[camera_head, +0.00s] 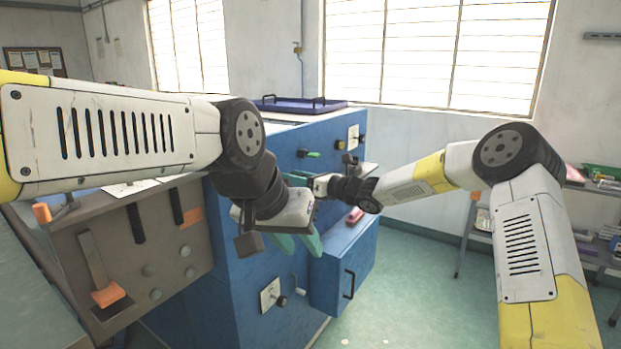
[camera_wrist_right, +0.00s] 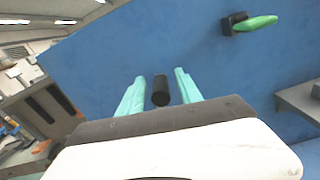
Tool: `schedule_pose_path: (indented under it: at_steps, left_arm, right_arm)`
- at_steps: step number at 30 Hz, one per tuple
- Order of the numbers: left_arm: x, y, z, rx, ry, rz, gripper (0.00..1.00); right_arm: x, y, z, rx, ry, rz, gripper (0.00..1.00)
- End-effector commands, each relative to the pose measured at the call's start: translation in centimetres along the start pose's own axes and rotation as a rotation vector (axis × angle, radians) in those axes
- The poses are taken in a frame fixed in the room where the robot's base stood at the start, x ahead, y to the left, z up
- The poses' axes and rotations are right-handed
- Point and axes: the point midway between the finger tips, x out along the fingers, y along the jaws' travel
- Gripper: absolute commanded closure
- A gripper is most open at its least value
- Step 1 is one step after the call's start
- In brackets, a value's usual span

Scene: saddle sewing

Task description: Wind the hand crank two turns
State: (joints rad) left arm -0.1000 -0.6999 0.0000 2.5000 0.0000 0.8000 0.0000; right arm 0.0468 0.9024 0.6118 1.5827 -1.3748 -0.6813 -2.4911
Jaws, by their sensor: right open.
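A black cylindrical grip (camera_wrist_right: 160,90) stands out from the blue cabinet face between my right gripper's fingers in the right wrist view; it looks like the hand crank's handle, but its arm is hidden. My right gripper (camera_wrist_right: 158,90) has its teal fingers apart on both sides of the grip, with visible gaps. In the head view the right gripper (camera_head: 298,179) is at the cabinet, partly hidden by my left wrist. My left gripper (camera_head: 300,244) is lower, in front of the cabinet, its teal fingers spread with nothing seen between them.
The blue cabinet (camera_head: 225,265) has a green lever (camera_head: 312,154), also in the right wrist view (camera_wrist_right: 258,22), and an open drawer (camera_head: 330,285). A switch plate with a black knob (camera_head: 270,295) is low on it. A grey lever panel (camera_head: 150,235) stands left.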

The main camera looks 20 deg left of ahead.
Motion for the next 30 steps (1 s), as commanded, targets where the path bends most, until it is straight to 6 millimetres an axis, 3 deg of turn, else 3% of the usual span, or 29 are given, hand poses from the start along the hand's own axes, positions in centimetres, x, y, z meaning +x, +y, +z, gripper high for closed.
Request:
schedule_pose_path:
  at_steps: [5,12,18,30]
  left_arm:
    - [0.0,0.0,0.0,0.000,0.000,0.000,0.64]
    - [0.0,0.0,0.0,0.000,0.000,0.000,0.64]
    - [0.0,0.0,0.0,0.000,0.000,0.000,0.64]
    - [0.0,0.0,0.0,0.000,0.000,0.000,0.64]
  right_arm:
    - [-1.0,-0.1,0.1,-0.001,0.000,-0.002,0.59]
    - [-5.1,-0.1,0.0,-0.001,0.001,-0.002,0.59]
    - [-7.3,0.0,0.0,0.000,0.001,0.000,0.59]
    - [-7.8,0.0,0.0,0.009,0.000,0.000,0.59]
